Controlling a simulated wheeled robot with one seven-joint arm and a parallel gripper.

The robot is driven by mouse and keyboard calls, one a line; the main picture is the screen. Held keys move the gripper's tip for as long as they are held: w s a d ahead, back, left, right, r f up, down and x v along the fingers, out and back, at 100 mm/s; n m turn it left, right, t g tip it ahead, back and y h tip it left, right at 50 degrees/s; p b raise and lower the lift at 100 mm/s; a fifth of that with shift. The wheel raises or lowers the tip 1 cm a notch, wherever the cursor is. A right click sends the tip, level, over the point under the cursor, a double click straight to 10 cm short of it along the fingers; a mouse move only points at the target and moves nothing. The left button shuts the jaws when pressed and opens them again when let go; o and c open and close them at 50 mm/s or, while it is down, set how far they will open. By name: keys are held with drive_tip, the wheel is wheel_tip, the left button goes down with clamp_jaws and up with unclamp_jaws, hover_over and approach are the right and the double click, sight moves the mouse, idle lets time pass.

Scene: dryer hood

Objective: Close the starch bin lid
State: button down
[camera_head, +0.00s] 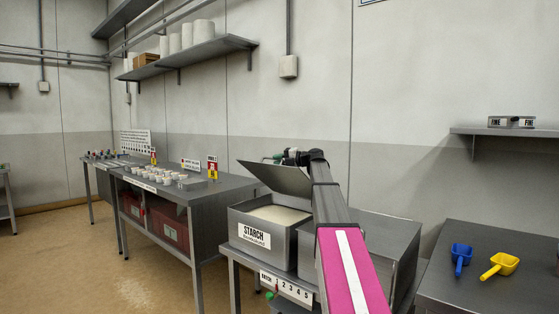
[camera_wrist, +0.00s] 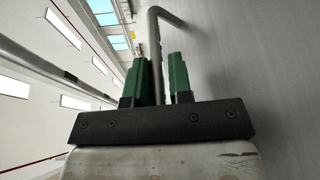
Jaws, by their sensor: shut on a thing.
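The starch bin (camera_head: 262,240) is a grey metal box with a STARCH label, standing on a bench with pale powder (camera_head: 279,214) inside. Its lid (camera_head: 275,178) is open, tilted up over the bin. My gripper (camera_head: 278,157) is at the lid's upper edge, partly hidden behind my arm. In the wrist view my gripper's green fingers (camera_wrist: 160,65) are shut on the lid's bent metal handle (camera_wrist: 155,38). The lid's grey face (camera_wrist: 250,50) fills the right side of that view.
A second grey box (camera_head: 370,245) stands right of the bin, partly behind my arm. A table with several white cups (camera_head: 165,177) is at left. A blue scoop (camera_head: 461,256) and a yellow scoop (camera_head: 500,265) lie on the right table. Floor at left is clear.

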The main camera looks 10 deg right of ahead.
drive_tip(key=shift+s+a+r, duration=0.25)
drive_tip(key=shift+s+a, duration=0.05)
drive_tip(key=shift+s, duration=0.05)
drive_tip(key=c, duration=1.2)
unclamp_jaws()
drive_tip(key=shift+o, duration=0.2)
drive_tip(key=shift+w+d, duration=0.15)
drive_tip(key=shift+f, duration=0.1)
drive_tip(key=shift+d, duration=0.3)
drive_tip(key=v, duration=1)
